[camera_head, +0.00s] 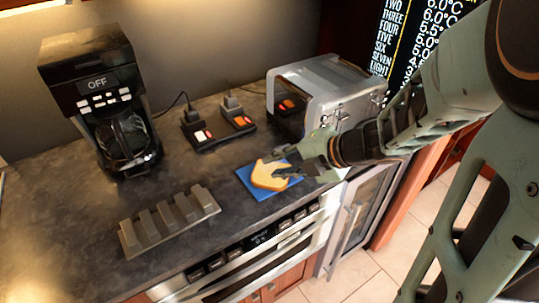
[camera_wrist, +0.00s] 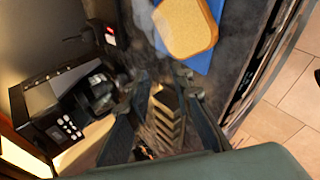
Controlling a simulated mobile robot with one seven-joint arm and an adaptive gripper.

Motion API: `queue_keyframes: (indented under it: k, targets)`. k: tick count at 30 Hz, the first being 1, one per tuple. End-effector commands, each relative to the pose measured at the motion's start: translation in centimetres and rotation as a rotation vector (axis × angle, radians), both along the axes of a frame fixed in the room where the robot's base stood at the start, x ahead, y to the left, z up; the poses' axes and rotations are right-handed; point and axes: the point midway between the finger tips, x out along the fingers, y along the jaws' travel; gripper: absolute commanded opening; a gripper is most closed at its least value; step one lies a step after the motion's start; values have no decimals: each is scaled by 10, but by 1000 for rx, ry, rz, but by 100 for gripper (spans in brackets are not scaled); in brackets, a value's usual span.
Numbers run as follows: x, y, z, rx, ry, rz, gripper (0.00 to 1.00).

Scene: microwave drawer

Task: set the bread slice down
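The bread slice (camera_head: 268,176) lies over a blue square mat (camera_head: 246,180) on the counter, near its front edge. In the wrist view the slice (camera_wrist: 187,28) shows at the top, with the blue mat (camera_wrist: 212,55) beside and under it. My gripper (camera_head: 284,163) is just to the right of and above the slice in the head view. In the wrist view its two fingers (camera_wrist: 160,82) stand apart with nothing between them, and the slice appears beyond the fingertips. Part of the mat is hidden by the slice and gripper.
A silver toaster (camera_head: 325,85) stands behind my gripper. A black coffee maker (camera_head: 105,95) is at the back left. A dark device with red-lit switches (camera_head: 218,128) sits behind the mat. A grey slotted rack (camera_head: 170,222) lies at the front left. Bare counter lies between them.

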Motion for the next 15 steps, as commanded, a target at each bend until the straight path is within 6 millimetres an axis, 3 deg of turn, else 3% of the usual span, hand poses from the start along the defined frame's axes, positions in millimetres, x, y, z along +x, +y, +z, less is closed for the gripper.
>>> queue_keyframes:
  k: [10,15]
  targets:
    - [-1,-1,2,0,-1,1,21]
    - [-2,-4,17,-1,-1,0,21]
